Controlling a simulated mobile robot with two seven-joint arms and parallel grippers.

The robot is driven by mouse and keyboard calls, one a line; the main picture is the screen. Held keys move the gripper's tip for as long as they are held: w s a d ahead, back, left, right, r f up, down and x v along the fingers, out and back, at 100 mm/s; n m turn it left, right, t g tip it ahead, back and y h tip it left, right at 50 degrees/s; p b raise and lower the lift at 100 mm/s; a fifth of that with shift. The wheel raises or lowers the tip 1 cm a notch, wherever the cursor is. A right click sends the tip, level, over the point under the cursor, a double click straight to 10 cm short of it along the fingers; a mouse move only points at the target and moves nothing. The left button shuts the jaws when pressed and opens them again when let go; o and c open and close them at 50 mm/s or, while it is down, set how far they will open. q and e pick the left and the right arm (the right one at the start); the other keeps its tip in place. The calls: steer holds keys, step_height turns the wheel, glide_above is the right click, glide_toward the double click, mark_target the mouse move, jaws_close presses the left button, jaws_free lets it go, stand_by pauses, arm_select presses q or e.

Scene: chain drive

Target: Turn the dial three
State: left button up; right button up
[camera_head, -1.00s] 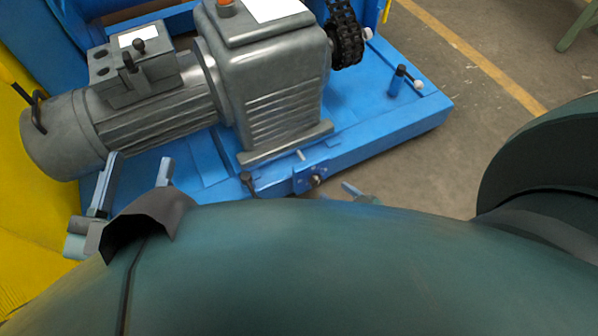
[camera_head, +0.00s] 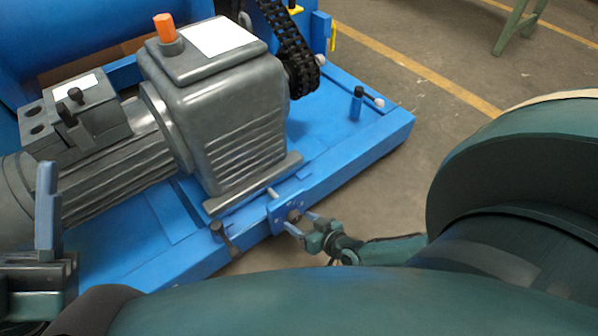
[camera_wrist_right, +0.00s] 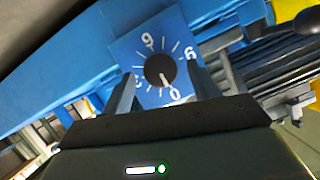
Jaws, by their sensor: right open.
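The dial is a dark round knob (camera_wrist_right: 160,70) on a blue plate (camera_wrist_right: 122,46) with white ticks and numerals in the right wrist view. A faint mark on the knob seems to point towards the 0. In the head view the plate (camera_head: 277,213) sits on the front edge of the blue base. My right gripper (camera_head: 303,223) is open in front of the dial. Its fingers (camera_wrist_right: 164,90) stand apart on either side of the knob in the wrist view; contact cannot be told. My left gripper (camera_head: 47,210) is at the lower left, seen edge-on.
A grey gearbox and motor (camera_head: 225,110) stand on the blue base (camera_head: 345,165). A chain (camera_head: 290,45) runs behind the gearbox. A black lever (camera_head: 224,238) juts out left of the dial plate. Clear concrete floor (camera_head: 390,200) lies to the right.

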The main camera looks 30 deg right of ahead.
steer(key=shift+w+a+f, duration=0.1)
steer(key=shift+w+f, duration=0.15)
steer(key=shift+w, duration=0.4)
steer(key=shift+c, duration=0.4)
steer(key=c, duration=0.9)
